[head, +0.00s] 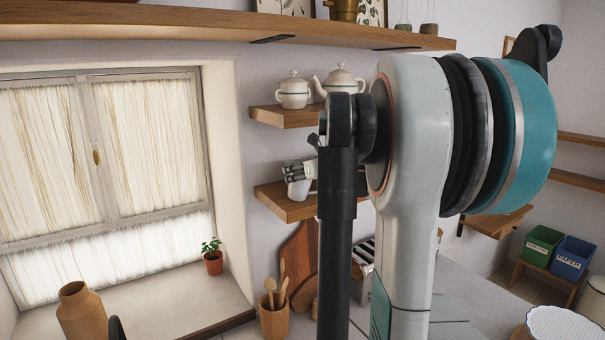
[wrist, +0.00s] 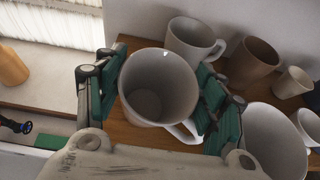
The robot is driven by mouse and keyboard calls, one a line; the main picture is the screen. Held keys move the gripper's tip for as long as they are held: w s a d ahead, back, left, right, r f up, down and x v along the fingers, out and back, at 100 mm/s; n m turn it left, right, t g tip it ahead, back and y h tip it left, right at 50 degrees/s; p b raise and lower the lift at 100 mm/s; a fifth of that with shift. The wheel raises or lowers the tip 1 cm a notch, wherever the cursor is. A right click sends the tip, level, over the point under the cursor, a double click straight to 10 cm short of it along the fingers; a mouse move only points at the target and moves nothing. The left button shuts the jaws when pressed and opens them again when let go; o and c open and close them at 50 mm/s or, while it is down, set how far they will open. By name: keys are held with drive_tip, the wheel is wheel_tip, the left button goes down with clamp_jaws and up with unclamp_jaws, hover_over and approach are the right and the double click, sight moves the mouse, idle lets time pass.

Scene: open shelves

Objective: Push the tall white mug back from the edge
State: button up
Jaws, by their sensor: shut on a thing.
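The tall white mug (wrist: 158,88) stands near the front edge of the wooden shelf (wrist: 128,137) in the wrist view, its open top facing the camera and its handle toward the lower right. My gripper (wrist: 152,80) has one green-padded finger on each side of the mug and is shut on it. In the head view the white mug (head: 297,189) shows small at the left end of the lower shelf (head: 290,208), with my gripper (head: 298,172) at it. My arm hides the rest of that shelf.
A teapot (head: 341,82) and sugar bowl (head: 294,92) stand on the shelf above.

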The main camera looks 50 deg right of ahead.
drive_tip(key=shift+w+a+f, duration=0.15)
drive_tip(key=shift+a, duration=0.25)
drive_tip(key=o, duration=1.2)
drive_tip(key=shift+d, duration=0.1)
drive_tip(key=shift+o, duration=0.8)
drive_tip(key=shift+w+f, duration=0.1)
drive_tip(key=shift+w, duration=0.15)
drive_tip(key=shift+s, duration=0.1)
drive_tip(key=shift+s+r, duration=0.2)
drive_tip(key=shift+s, duration=0.05)
drive_tip(key=shift+s+r, duration=0.15)
drive_tip(key=shift+s, duration=0.2)
drive_tip(key=v, duration=0.6)
drive_tip(key=shift+s, duration=0.2)
